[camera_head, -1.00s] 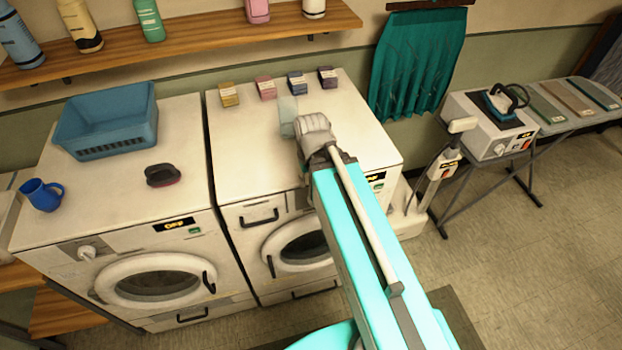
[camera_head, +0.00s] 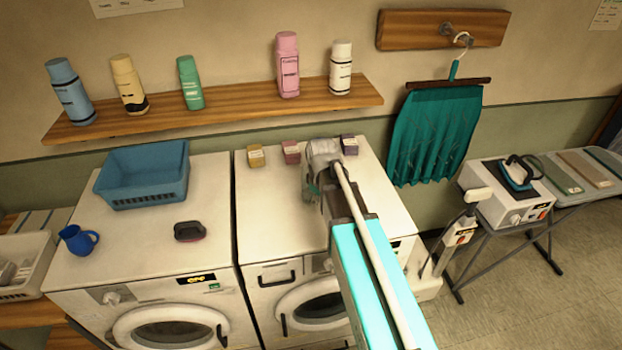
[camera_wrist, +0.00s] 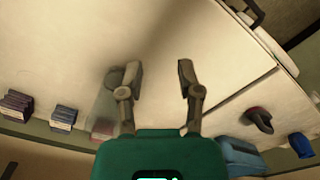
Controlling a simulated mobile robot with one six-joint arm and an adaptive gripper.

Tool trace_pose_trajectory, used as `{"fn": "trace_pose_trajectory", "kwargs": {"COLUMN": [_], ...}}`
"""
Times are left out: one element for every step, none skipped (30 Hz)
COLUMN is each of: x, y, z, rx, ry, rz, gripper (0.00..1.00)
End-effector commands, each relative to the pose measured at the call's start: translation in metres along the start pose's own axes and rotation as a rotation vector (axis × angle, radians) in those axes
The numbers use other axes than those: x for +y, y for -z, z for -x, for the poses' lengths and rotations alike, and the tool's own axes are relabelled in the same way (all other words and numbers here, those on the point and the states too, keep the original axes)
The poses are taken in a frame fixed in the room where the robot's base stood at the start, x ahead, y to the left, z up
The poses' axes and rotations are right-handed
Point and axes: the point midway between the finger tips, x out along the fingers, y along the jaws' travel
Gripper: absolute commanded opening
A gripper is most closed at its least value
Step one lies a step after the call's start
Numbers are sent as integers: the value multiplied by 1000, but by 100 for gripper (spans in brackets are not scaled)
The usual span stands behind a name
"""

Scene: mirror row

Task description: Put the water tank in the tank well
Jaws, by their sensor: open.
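A pale, see-through upright piece, which looks like the water tank (camera_wrist: 106,108), stands on the right-hand washer's top. In the wrist view it is just left of the left finger, partly behind it. In the head view it is mostly hidden by my gripper (camera_head: 314,190). In the wrist view my gripper (camera_wrist: 160,72) is open, with nothing between the fingers but bare washer top. I cannot tell whether the left finger touches the tank. A white ironing station (camera_head: 498,206) with an iron (camera_head: 518,172) stands on the ironing board at the right. No tank well can be made out on it.
Small boxes (camera_head: 256,155) line the back of the right-hand washer (camera_head: 272,215). The left washer holds a blue basket (camera_head: 145,190), a brush (camera_head: 190,231) and a blue jug (camera_head: 77,240). A shelf of bottles (camera_head: 230,108) hangs above. A teal cloth (camera_head: 432,137) hangs right of it.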

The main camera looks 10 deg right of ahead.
Motion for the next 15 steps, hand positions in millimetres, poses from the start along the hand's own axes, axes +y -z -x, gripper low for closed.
{"fn": "trace_pose_trajectory", "kwargs": {"x": [12,16,22,26,31,37,41,45,50,53,57,60,63,65,68], "y": [17,23,31,37,43,52,58,63,70,75,80,86,89,92,96], "z": [19,25,32,37,42,49,54,59,65,69,73,78,80,83,85], "rx": [0,0,0,0,0,0,0,0,0,0,0,1,1,1,1], "ry": [0,0,0,0,0,0,0,0,0,0,0,0,0,0,0], "rz": [69,111,169,213,257,314,356,397,450,488,523,566,595,622,652], "gripper": [46,46,46,46,46,46,46,46,46,46,46,46,46,46,46]}}
